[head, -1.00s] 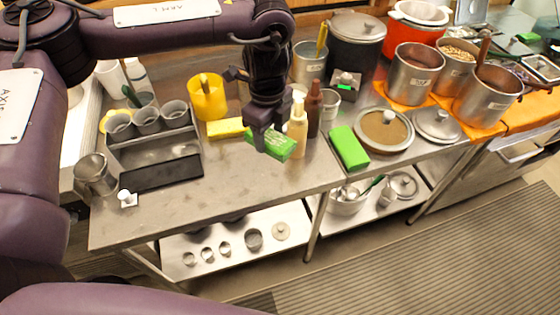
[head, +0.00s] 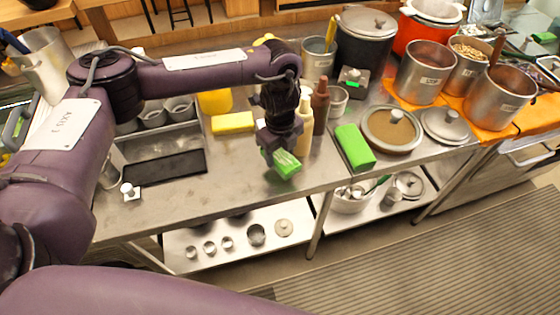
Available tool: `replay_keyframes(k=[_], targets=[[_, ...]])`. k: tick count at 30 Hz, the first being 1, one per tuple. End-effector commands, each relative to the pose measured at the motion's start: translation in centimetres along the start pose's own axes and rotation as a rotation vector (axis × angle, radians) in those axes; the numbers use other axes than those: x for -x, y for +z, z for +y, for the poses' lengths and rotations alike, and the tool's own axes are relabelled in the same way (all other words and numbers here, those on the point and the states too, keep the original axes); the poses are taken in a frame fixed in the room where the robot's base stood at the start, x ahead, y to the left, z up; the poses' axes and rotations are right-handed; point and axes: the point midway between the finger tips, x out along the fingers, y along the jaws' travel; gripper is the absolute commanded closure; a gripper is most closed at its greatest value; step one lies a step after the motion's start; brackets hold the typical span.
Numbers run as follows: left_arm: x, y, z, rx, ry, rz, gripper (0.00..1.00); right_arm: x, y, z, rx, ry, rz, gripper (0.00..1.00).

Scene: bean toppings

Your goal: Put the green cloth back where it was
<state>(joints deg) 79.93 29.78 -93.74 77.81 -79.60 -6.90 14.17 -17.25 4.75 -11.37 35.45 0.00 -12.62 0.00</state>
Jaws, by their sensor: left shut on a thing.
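The green cloth (head: 286,165) is a small bright green folded piece in the head view, near the middle of the steel table (head: 235,185). My left gripper (head: 275,152) points down and is shut on it. The cloth looks tilted. I cannot tell whether it touches the table top. A second green folded piece (head: 355,147) lies flat to the right, apart from the gripper. My right gripper is not in view.
A cream bottle (head: 304,128) and a brown bottle (head: 320,103) stand close to the right of the gripper. A yellow block (head: 232,122) lies to the left. A lidded round pan (head: 391,130) stands right. The table's front middle is clear.

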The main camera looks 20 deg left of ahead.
Motion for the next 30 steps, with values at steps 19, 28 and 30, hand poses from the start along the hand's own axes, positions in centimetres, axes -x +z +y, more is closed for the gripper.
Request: replay_keyframes(k=[19,28,30], targets=[[-4.6,0.0,0.0,0.001,-0.001,-0.001,0.75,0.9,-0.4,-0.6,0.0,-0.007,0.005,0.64],[-4.9,0.0,0.0,0.001,0.0,-0.001,0.27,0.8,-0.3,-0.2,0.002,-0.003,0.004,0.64],[-4.8,0.0,0.0,0.001,0.0,-0.001,0.26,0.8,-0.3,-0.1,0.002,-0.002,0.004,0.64]])
